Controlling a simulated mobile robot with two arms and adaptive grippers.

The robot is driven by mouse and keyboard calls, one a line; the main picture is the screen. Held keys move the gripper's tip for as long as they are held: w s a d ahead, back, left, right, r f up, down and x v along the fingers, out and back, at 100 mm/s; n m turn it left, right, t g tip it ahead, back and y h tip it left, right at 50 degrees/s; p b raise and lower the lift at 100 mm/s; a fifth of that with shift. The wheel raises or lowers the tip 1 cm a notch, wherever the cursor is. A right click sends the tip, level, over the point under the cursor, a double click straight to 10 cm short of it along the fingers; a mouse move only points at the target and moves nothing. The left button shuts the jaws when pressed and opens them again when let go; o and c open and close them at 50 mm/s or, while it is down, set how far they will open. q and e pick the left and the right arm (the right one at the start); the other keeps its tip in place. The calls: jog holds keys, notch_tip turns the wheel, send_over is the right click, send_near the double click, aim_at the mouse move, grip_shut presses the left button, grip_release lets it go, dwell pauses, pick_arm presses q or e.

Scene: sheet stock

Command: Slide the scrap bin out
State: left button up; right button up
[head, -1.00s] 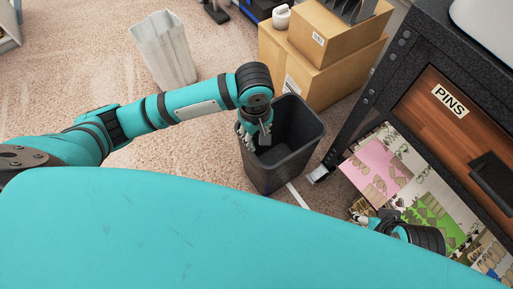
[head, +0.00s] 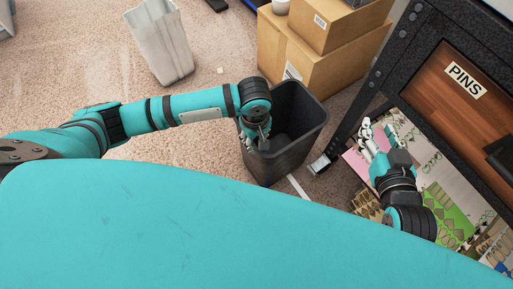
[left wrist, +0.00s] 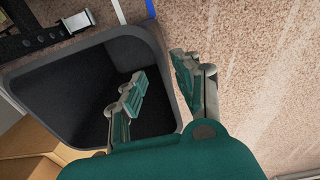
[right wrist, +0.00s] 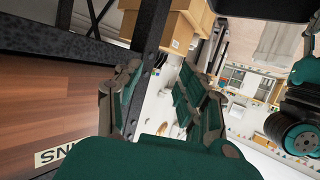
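The scrap bin, a dark grey open-topped bin (head: 286,160), stands upright on the carpet beside the bench leg. My left gripper (head: 256,141) is at its left rim. In the left wrist view the bin (left wrist: 75,85) opens below the fingers. One finger is over the inside and the other is outside the rim, with a gap between them (left wrist: 160,88). Whether either touches the rim I cannot tell. My right gripper (head: 378,133) is open and empty beside the bench leg, above the coloured sheets. In the right wrist view its fingers (right wrist: 155,88) are apart.
A black bench frame (head: 375,85) with a wooden front labelled PINS (head: 466,80) stands at the right. Patterned sheets (head: 440,195) lie below it. Cardboard boxes (head: 315,65) stand behind the bin. A pale bin (head: 160,45) stands farther left. Carpet left of the scrap bin is clear.

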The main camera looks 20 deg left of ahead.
aim_at(256, 146)
pick_arm(q)
notch_tip(256, 146, down, 5)
jog(key=shift+f+b, duration=0.2)
jog(key=shift+b, duration=0.9)
jog(key=shift+f, duration=0.2)
pick_arm(e)
notch_tip(256, 146, up, 11)
jog(key=w+a+t+y, duration=0.1)
jog(key=a+t+y, duration=0.1)
jog(key=t, duration=0.5)
jog(key=shift+w, duration=0.1)
pick_arm(q)
grip_shut()
pick_arm(e)
jog(key=shift+f, duration=0.1)
